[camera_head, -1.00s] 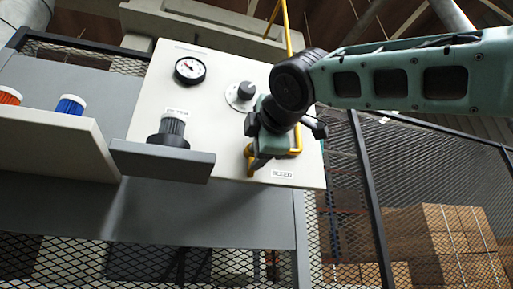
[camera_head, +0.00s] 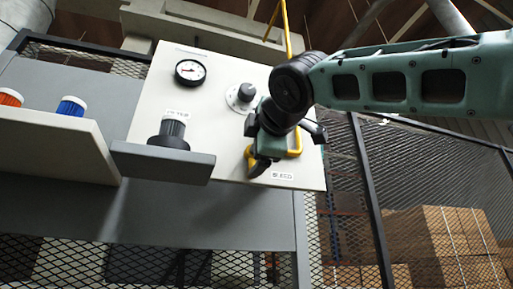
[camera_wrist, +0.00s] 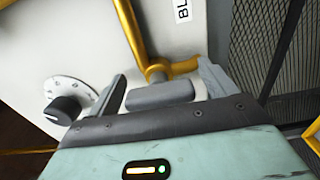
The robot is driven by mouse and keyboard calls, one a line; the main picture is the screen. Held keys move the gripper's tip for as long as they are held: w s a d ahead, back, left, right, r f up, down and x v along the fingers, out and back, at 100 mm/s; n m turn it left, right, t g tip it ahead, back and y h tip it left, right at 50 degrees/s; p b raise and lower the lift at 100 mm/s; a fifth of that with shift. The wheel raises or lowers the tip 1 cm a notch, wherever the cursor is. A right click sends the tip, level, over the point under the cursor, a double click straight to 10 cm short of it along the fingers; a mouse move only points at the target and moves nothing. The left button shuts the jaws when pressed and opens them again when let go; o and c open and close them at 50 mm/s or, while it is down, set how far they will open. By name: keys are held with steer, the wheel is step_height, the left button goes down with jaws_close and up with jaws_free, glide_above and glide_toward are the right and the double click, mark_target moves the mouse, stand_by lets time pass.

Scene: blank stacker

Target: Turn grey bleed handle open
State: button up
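The grey bleed handle (camera_wrist: 160,94) shows in the wrist view as a short grey bar at the end of a yellow pipe (camera_wrist: 134,35). It lies between the two fingers of my gripper (camera_wrist: 162,92). The fingers are apart, with a small gap visible on each side of the bar. In the head view my gripper (camera_head: 262,156) is at the lower right of the white panel (camera_head: 222,135), just above the BLEED label (camera_head: 283,176). There it hides the handle, so I cannot tell how far the handle is turned.
A round gauge (camera_head: 190,72) and a dark knob on a white disc (camera_head: 241,96) are on the panel. A black knob (camera_head: 170,130) stands behind a grey ledge (camera_head: 162,162). Mesh fencing (camera_head: 440,165) and stacked boxes (camera_head: 450,235) are at the right.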

steer(key=b+v, duration=0.2)
steer(key=v, duration=1.5)
steer(key=shift+s, duration=0.2)
